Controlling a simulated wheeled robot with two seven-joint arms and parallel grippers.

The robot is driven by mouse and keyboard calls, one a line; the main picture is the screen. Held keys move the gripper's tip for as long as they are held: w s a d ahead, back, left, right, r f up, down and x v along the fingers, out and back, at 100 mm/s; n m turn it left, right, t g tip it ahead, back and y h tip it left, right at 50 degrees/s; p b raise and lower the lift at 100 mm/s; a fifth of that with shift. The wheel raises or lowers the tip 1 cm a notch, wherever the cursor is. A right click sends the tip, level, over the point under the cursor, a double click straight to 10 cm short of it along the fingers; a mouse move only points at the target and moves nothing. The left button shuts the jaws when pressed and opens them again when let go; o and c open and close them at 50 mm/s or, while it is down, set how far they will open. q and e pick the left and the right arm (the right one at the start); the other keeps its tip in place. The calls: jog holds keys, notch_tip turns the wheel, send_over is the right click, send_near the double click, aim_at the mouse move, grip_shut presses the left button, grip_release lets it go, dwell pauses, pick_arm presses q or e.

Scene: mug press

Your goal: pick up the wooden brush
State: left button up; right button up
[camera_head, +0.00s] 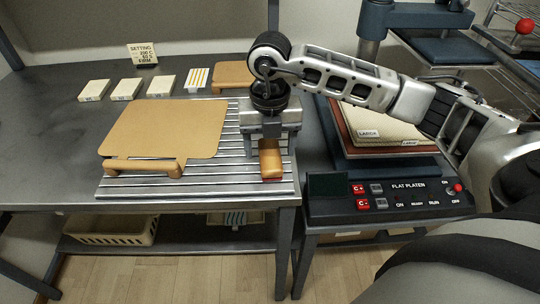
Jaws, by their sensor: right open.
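A wooden block-like piece (270,165), which looks like the wooden brush, lies on the slatted metal rack near the table's front right. My right gripper (268,146) points down over it, open, with its fingers on either side. The gripper hides the far end of the piece, and I cannot tell whether the fingers touch it. My left gripper is out of view.
Pale blocks (125,89), a striped card (198,77) and a small sign (143,53) stand at the back. Another tan board (230,76) lies behind my gripper. The flat platen press (408,188) stands to the right. The table's left side is clear.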

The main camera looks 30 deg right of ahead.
notch_tip(320, 180, down, 2)
jog(key=shift+c, duration=0.4)
jog(key=c, duration=1)
jog(key=shift+r, duration=0.15)
jog(key=shift+r, duration=0.55)
jog(key=s+a+r, duration=0.9)
jog(key=s+r, duration=0.1)
jog(key=r, duration=0.1)
jog(key=shift+s+a+r+p, duration=0.15)
jog(key=shift+s+r+p, duration=0.05)
jog(key=shift+r+p, duration=0.2)
